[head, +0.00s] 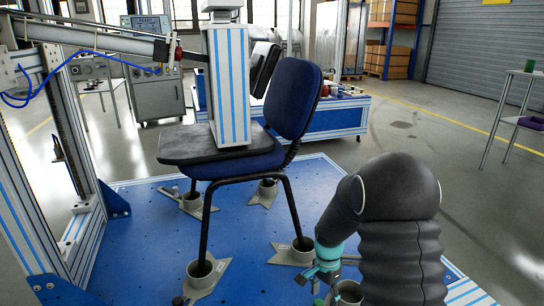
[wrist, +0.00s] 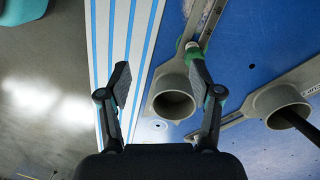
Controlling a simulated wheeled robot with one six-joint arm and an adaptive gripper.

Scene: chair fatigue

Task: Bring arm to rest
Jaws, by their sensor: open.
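My gripper (head: 318,276) is low over the front right of the blue platform (head: 240,250) in the head view, partly hidden by my arm. In the wrist view my gripper (wrist: 158,64) has its two fingers spread, with nothing held between them. An empty grey cup (wrist: 172,102) lies beyond the fingers, nearer the right one. I cannot tell how far below it is. A grey cup (head: 349,291) also shows beside my gripper in the head view.
A blue chair (head: 292,97) stands on the platform, its legs in grey cups. A test column (head: 229,85) presses over a black pad (head: 190,145) on its seat. A metal frame (head: 35,190) stands left. A table (head: 520,110) stands right, with open floor before it.

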